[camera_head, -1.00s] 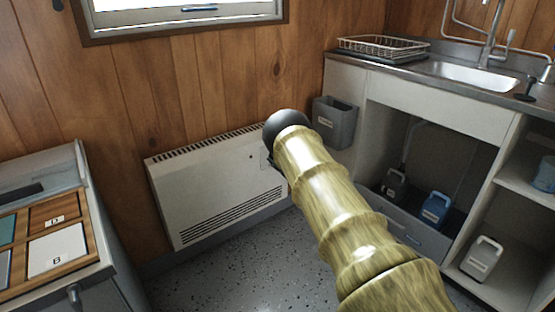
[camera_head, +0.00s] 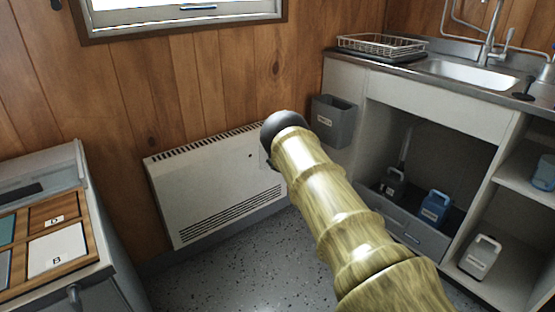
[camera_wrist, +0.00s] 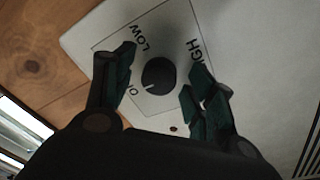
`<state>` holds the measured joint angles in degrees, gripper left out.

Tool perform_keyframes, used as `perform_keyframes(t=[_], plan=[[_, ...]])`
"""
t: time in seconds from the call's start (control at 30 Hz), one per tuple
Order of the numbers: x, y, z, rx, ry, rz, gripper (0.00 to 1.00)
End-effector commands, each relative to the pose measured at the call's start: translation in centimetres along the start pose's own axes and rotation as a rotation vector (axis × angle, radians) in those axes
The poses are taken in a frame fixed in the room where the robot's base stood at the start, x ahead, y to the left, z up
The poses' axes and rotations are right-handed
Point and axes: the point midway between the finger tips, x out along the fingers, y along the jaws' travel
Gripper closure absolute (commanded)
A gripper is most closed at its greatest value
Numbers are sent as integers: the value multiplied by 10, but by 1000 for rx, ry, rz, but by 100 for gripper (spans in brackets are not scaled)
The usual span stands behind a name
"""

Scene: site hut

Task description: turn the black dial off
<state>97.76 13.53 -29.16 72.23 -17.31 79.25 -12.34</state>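The black dial (camera_wrist: 158,74) is a round knob on a pale square plate on the heater's top corner, seen in the wrist view. A short white mark on its face points down and slightly left. "LOW" is printed above it, "HIGH" to the right, and a partly covered label starting with "O" at lower left. My gripper (camera_wrist: 160,70) is open, with one dark green-tipped finger on each side of the dial and visible gaps to it. In the head view my arm hides the gripper and dial; the white wall heater (camera_head: 215,195) shows to the left.
A grey bin (camera_head: 333,120) hangs on the sink unit's side, just right of my arm. The sink counter (camera_head: 395,65) carries a wire rack (camera_head: 382,45). A cabinet (camera_head: 95,255) with labelled panels stands at left. Speckled floor (camera_head: 225,270) is clear before the heater.

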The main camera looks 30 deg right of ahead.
Motion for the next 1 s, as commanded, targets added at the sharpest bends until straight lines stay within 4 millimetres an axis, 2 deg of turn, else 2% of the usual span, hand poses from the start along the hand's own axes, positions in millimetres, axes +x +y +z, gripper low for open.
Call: perform_keyframes(t=[0.27,0.43,0.8,1.0], plan=[[0,0,-1,1,1,0,43],[-12,0,0,1,-1,-1,43],[-77,0,1,2,-3,0,43],[-105,0,1,1,-1,0,43]])
